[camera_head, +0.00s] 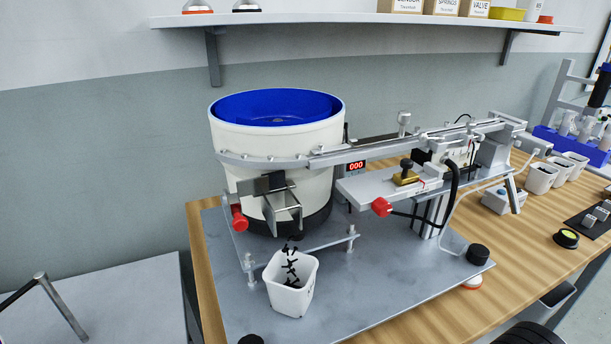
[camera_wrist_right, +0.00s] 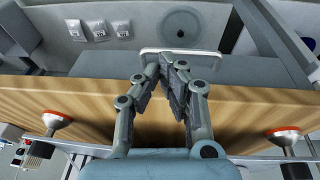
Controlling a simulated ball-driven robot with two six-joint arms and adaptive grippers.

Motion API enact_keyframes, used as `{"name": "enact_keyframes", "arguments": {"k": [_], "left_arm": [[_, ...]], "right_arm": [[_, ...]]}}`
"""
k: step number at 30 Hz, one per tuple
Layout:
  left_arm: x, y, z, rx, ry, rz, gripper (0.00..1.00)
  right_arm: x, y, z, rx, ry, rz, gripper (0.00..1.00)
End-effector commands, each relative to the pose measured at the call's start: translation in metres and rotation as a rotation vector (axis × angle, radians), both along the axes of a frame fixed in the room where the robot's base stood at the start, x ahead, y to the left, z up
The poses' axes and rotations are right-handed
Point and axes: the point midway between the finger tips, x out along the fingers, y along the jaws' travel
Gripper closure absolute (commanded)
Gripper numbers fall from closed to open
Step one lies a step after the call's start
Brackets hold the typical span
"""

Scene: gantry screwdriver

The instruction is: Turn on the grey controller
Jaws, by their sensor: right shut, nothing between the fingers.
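A small light grey box (camera_head: 503,199) with a bluish spot on its face stands on the wooden bench, right of the feeder machine. It may be the grey controller; I cannot read any marking on it. Neither gripper shows in the head view, and the light grey box is not recognisable in the wrist view.
The feeder bowl (camera_head: 276,180), blue inside, stands on a grey plate (camera_head: 390,300) on the wooden bench. A white bin (camera_head: 292,285) with black parts sits in front. The linear rail (camera_head: 420,142) runs right. White bins (camera_head: 541,178) stand farther right. A shelf (camera_head: 370,19) hangs above.

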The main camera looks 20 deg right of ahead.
Motion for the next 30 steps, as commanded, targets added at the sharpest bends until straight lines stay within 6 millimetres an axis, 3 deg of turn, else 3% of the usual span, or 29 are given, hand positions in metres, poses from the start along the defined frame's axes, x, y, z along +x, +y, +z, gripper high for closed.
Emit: {"name": "enact_keyframes", "arguments": {"k": [4, 7, 12, 15, 18, 21, 30], "left_arm": [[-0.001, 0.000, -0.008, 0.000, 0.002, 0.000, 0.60], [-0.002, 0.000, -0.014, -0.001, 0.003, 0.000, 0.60], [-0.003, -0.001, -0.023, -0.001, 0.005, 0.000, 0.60], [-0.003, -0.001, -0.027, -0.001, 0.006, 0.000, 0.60], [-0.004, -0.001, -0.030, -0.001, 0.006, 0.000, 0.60], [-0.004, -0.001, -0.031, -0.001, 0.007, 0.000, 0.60], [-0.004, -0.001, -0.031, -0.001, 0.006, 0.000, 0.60]], "right_arm": [[-0.017, -0.007, -0.083, 0.002, 0.038, -0.010, 1.00], [-0.044, -0.013, -0.149, 0.003, 0.069, -0.018, 1.00], [-0.113, -0.020, -0.243, 0.007, 0.117, -0.032, 1.00], [-0.154, -0.021, -0.276, 0.010, 0.139, -0.037, 1.00], [-0.187, -0.022, -0.295, 0.011, 0.154, -0.041, 1.00], [-0.207, -0.021, -0.303, 0.012, 0.162, -0.043, 1.00], [-0.216, -0.022, -0.306, 0.013, 0.163, -0.044, 1.00]]}}
